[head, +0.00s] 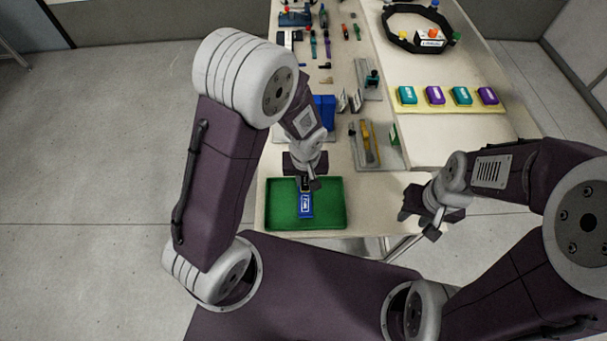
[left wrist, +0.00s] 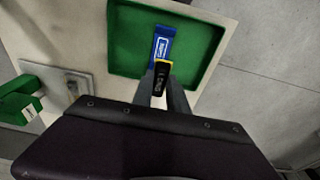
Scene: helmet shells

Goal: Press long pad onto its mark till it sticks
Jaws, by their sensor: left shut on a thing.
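My left gripper (head: 306,186) points down over the green tray. In the left wrist view its fingers (left wrist: 161,88) are shut on a small black block (left wrist: 160,80) with a yellow edge and pale lettering too small to read. A blue piece with a white label (head: 306,206) is in the tray just beyond the fingertips, and it also shows in the left wrist view (left wrist: 161,45). I cannot tell whether the black block touches it. No piece is clearly marked as the long pad. My right gripper (head: 421,215) hangs right of the tray, off the table's edge; its jaws are unclear.
The green tray (head: 335,205) sits at the table's near edge. Blue bins (head: 324,110) and a grey holder with a yellow tool (head: 366,142) stand behind it. Teal and purple blocks line a yellow strip (head: 447,109). A black ring frame (head: 390,38) lies far right.

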